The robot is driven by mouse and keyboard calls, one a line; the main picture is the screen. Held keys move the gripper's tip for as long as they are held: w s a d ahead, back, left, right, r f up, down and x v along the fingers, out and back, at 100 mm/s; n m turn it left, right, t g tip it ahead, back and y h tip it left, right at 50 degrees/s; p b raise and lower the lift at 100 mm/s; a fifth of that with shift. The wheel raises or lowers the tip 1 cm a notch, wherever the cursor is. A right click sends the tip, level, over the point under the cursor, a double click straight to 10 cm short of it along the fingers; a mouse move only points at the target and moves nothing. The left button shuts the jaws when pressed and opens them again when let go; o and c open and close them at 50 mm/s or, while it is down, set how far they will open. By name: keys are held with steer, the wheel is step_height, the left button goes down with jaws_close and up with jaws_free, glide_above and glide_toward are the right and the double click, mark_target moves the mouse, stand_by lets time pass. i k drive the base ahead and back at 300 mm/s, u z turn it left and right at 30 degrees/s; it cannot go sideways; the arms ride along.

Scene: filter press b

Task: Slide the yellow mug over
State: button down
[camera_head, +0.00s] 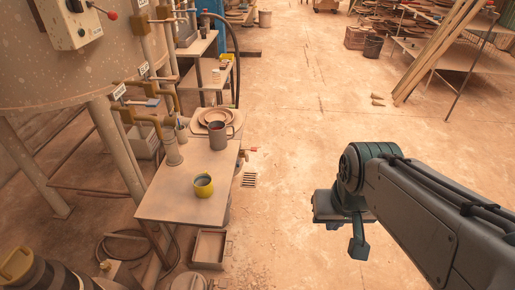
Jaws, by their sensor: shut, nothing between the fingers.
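The yellow mug (203,187) stands upright near the front right part of the small table (167,204), close to its right edge. Its opening faces up and looks greyish inside. My gripper (358,249) hangs over the floor to the right of the table, well apart from the mug. Its fingers are close together, with nothing seen between them.
A dark grey mug (218,136) and stacked plates (214,118) stand behind the yellow mug on the table. A cup holding tools (182,132) is at the back left. A large tank (70,55) on legs stands left.

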mark_target(202, 182)
steer(key=z, duration=0.45)
steer(key=i, duration=1.05)
steer(key=u, duration=0.7)
steer(key=i, duration=0.95)
steer(key=u, duration=0.95)
